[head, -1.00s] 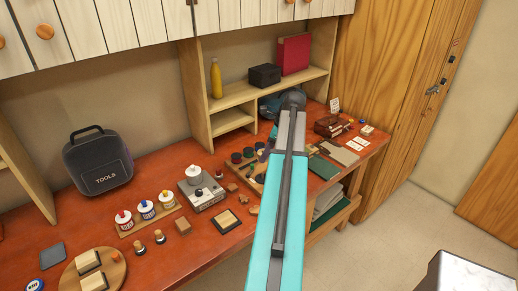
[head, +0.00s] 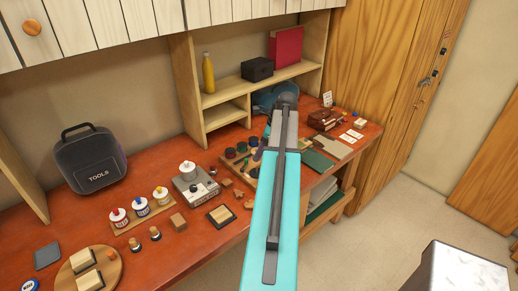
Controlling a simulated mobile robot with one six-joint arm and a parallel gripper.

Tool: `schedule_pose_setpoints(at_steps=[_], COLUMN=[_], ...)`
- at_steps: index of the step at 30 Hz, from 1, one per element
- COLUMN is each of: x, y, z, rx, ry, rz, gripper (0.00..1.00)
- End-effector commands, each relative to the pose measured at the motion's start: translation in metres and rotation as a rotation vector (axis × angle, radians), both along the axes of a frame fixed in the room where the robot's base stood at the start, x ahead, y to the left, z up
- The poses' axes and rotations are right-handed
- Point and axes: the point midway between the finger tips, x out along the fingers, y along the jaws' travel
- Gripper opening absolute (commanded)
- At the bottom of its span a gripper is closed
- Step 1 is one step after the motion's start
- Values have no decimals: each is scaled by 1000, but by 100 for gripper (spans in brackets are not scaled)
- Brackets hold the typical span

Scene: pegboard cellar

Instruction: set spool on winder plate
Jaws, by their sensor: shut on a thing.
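My teal arm rises through the middle of the head view, over the right part of the red bench top. Its own links hide its far end, and I cannot make out my gripper or anything in it. Left of the arm, several small round pieces that look like dark spools (head: 230,153) stand in a row at the back of the bench. A grey box-shaped device (head: 198,190) with a white round top stands left of them; I cannot tell whether it is the winder. No winder plate can be clearly picked out.
Three capped jars (head: 140,208) stand on a wooden strip at the left. A black tool case (head: 90,160) is behind them. A round wooden board (head: 112,268) lies at the front left.

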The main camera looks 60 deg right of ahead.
Motion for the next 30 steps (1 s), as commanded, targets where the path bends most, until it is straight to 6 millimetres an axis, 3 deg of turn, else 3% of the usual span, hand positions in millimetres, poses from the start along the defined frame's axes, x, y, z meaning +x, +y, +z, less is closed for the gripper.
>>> schedule_pose_setpoints(at_steps=[15,30], x=[1,1], y=[1,1], z=[-34,-40], rx=[1,0], ry=[0,0], rz=[2,2], gripper=[16,16])
